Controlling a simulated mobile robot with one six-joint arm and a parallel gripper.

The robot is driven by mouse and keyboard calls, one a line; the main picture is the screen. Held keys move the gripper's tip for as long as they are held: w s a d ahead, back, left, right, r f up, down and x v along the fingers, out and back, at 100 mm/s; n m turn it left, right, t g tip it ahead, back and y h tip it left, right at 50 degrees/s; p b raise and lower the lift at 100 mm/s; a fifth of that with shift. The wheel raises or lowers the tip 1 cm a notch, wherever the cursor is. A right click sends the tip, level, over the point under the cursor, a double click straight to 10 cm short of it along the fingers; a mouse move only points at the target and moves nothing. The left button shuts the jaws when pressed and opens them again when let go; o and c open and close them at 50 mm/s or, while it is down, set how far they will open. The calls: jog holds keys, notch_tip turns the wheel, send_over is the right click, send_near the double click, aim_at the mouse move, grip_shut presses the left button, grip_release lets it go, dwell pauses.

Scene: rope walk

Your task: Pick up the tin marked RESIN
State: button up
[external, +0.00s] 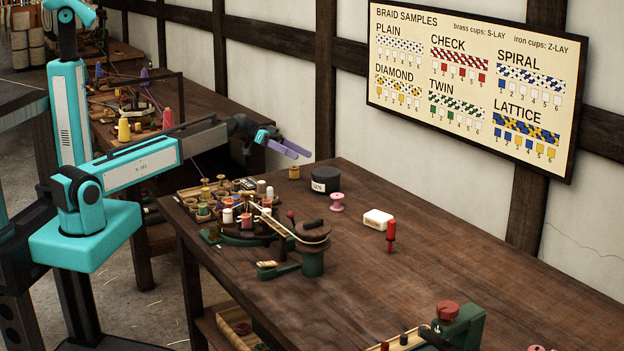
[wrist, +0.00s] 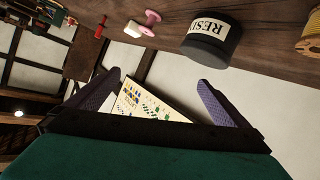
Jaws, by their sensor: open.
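The RESIN tin (external: 325,180) is a short dark cylinder with a pale label, standing on the wooden table (external: 440,265) near its far edge. In the wrist view the tin (wrist: 225,45) shows near the top, right of centre, with the letters RESI readable. My gripper (external: 290,148) is open and empty, in the air above the table's far left corner. In the external view it is up and to the left of the tin, clear of it. In the wrist view its two purple fingers (wrist: 159,80) stand wide apart, with the tin beyond the right finger.
A pink spool (external: 337,202), a white block (external: 378,219) and a red-handled tool (external: 391,236) stand right of the tin. A yellow spool (external: 294,172) stands close on its left. A braiding rig (external: 312,240) with many bobbins fills the left end. The table's middle is clear.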

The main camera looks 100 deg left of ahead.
jog(key=m+y+b, duration=0.1)
jog(key=y+b, duration=0.1)
jog(key=b, duration=0.2)
send_near(316, 173)
jog(key=a, duration=0.1)
jog(key=shift+s+a+f+m, duration=0.15)
jog(key=shift+a+f+m, duration=0.15)
jog(key=shift+a+f, duration=0.35)
jog(key=shift+r, duration=0.1)
jog(key=shift+p+x, duration=0.4)
jog(key=shift+x, duration=3.95)
jog(key=shift+a, duration=0.15)
jog(key=shift+w+f, duration=0.3)
jog(key=shift+w, duration=0.2)
jog(key=shift+p+x, duration=0.7)
jog(key=shift+x, duration=1.3)
jog(key=shift+f, duration=0.15)
